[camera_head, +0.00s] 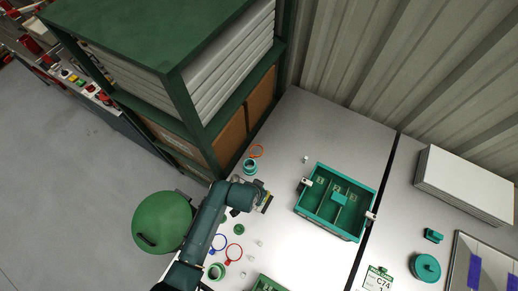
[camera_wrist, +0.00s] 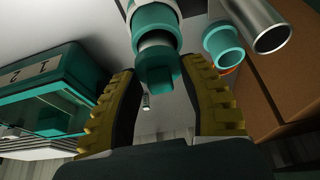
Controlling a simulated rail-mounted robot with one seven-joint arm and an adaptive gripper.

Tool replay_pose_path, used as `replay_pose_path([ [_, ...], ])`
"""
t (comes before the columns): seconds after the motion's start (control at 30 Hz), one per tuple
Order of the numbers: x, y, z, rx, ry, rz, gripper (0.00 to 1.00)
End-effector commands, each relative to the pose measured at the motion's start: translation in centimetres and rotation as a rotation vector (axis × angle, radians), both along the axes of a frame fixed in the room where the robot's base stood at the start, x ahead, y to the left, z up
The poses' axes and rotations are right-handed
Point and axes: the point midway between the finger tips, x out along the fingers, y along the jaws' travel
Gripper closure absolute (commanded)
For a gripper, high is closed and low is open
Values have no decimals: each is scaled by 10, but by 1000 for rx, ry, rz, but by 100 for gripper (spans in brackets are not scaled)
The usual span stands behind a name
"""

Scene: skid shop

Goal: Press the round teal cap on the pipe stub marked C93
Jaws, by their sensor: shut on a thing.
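My gripper (camera_head: 266,203) is above the pale bench, left of the teal box, in the head view. In the wrist view my gripper (camera_wrist: 160,70) has its yellow ridged fingers shut on a teal piece (camera_wrist: 158,77). A grey band and a round teal part (camera_wrist: 150,22) show just beyond it, in line with it. I cannot tell whether they are one body or only touching. A teal collar (camera_wrist: 224,43) stands to the right beside a bare metal pipe (camera_wrist: 270,30). A teal ring-shaped part (camera_head: 250,166) stands on the bench in the head view. No C93 mark is readable.
A teal divided box (camera_head: 310,208) stands right of my gripper. A green and cardboard-filled shelf (camera_head: 195,130) rises at the left. Blue and red rings (camera_head: 234,262) lie near my arm. A C74 tag (camera_head: 378,281) and a teal round part (camera_head: 425,267) lie lower right.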

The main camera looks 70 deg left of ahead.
Motion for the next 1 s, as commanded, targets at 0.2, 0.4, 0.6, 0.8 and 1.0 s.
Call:
replay_pose_path([
  [0.2,0,0,0,0,0,0,68],
  [0.4,0,0,-1,1,-1,0,68],
  [0.6,0,0,-1,1,-1,0,35],
  [0.8,0,0,-2,0,0,0,28],
  [1.0,0,0,-2,0,0,0,3],
])
